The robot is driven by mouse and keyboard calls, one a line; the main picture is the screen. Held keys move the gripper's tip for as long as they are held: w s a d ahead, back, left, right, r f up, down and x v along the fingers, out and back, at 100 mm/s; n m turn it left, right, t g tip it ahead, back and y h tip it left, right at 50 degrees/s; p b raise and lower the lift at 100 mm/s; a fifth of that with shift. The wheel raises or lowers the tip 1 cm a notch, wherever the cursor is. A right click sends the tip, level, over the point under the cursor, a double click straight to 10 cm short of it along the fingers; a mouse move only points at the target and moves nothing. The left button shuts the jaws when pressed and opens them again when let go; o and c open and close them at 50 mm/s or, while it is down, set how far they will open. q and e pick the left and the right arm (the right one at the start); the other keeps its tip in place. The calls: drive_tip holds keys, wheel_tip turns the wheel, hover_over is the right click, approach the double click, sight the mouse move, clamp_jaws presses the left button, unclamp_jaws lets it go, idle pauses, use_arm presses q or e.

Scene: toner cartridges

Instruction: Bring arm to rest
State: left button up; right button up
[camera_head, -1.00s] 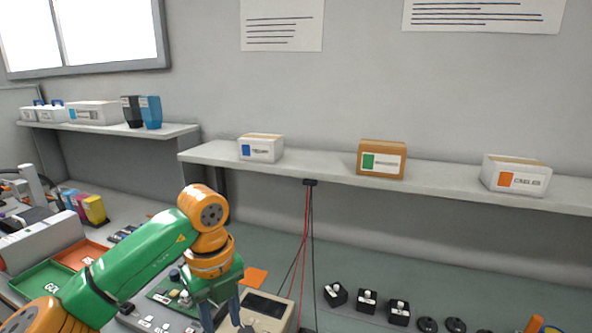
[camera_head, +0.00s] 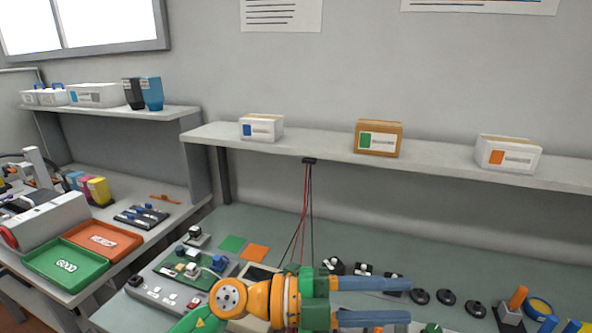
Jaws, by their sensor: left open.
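My left arm, green and orange, comes in at the bottom middle of the head view. Its gripper (camera_head: 408,301) points right, with two blue fingers spread apart and nothing seen between them. It is in front of the workbench (camera_head: 330,228) and hides part of its lower middle. Coloured toner cartridges (camera_head: 98,191), the nearest one yellow, stand on the left bench. My right gripper is not in view.
A green GOOD tray (camera_head: 66,283) and a red tray (camera_head: 135,244) lie on the left bench. A green circuit board (camera_head: 170,268) sits left of my arm. Black parts (camera_head: 447,297) stand right of it. A shelf (camera_head: 330,160) holds boxes.

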use_arm(q)
drive_tip(key=w+a+r+n+t+y, duration=0.1)
drive_tip(key=w+a+n+t+y, duration=0.1)
drive_tip(key=w+a+n+t, duration=0.55)
drive_tip(key=w+a+r+n+t+y, duration=0.2)
drive_tip(key=a+n+t, duration=0.1)
drive_tip(key=n+t, duration=0.85)
drive_tip(key=s+a+f+n+g+y, duration=0.1)
drive_tip(key=a+f+n+g+y, duration=0.1)
drive_tip(key=a+f+n+y, duration=0.6)
drive_tip(key=s+a+f+n+g+y, duration=0.1)
drive_tip(key=a+f+n+y, duration=0.2)
drive_tip(key=a+f+y, duration=0.6)
drive_tip(key=s+a+f+g+h, duration=0.1)
drive_tip(key=s+f+g, duration=0.6)
drive_tip(key=s, duration=0.4)
drive_tip(key=s+a+f+g+h, duration=0.15)
drive_tip(key=s+f+g, duration=0.35)
drive_tip(key=s+f, duration=0.55)
wheel_tip(320, 180, down, 20)
drive_tip(key=s+b, duration=0.1)
drive_tip(key=b, duration=0.4)
drive_tip(key=s+a+f+g+b, duration=0.1)
drive_tip(key=s+f+b, duration=0.4)
drive_tip(key=s+f, duration=0.7)
wheel_tip(320, 180, down, 4)
drive_tip(key=shift+s+f+m+g, duration=0.2)
drive_tip(key=shift+s+m+g, duration=0.1)
drive_tip(key=shift+s+g, duration=0.15)
